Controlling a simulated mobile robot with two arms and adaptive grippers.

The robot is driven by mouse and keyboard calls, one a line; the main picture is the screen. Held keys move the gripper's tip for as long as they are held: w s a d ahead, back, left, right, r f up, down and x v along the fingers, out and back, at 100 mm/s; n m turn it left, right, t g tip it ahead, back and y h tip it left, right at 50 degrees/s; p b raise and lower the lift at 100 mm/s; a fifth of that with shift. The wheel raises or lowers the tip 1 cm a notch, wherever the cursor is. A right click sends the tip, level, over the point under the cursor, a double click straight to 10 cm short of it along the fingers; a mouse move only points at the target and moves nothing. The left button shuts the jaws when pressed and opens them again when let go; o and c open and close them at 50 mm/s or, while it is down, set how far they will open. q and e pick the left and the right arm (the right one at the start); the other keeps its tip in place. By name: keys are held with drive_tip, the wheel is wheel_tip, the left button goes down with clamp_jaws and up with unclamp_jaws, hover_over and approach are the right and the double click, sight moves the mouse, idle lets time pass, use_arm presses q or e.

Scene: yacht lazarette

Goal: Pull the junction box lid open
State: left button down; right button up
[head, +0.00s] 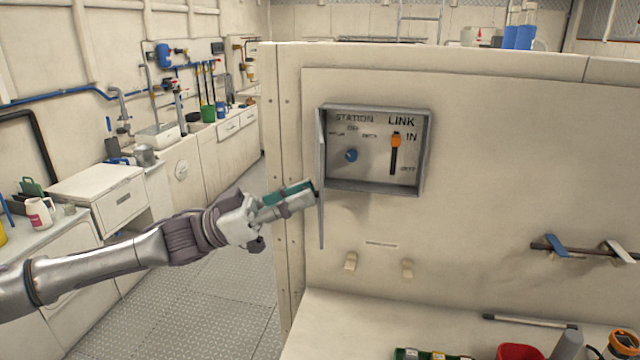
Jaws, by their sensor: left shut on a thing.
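The junction box (425,150) is set in the cream panel. Its grey lid (321,228) stands swung out at the box's left side and shows almost edge-on. The exact grip point on the lid is hidden by the fingers. My right gripper is out of view.
A rail with blue and white clips (557,246) is at the right. A ledge (340,325) below holds a red container (519,351) and tools. Open floor (200,310) lies at the left.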

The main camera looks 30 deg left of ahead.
use_arm(q)
drive_tip(key=a+m+g+h+p, duration=0.1)
drive_tip(key=a+m+g+h, duration=0.1)
drive_tip(key=a+g, duration=0.4)
drive_tip(key=shift+s+m+h, duration=0.3)
drive_tip(key=shift+s+m, duration=0.15)
drive_tip(key=shift+m, duration=0.35)
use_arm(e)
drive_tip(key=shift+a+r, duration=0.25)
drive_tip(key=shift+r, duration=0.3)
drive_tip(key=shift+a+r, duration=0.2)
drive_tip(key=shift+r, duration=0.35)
use_arm(q)
drive_tip(key=shift+r, duration=0.1)
drive_tip(key=shift+a, duration=0.1)
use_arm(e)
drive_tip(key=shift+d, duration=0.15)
use_arm(q)
drive_tip(key=c, duration=1)
unclamp_jaws()
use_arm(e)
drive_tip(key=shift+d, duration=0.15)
use_arm(q)
drive_tip(key=v, duration=1.2)
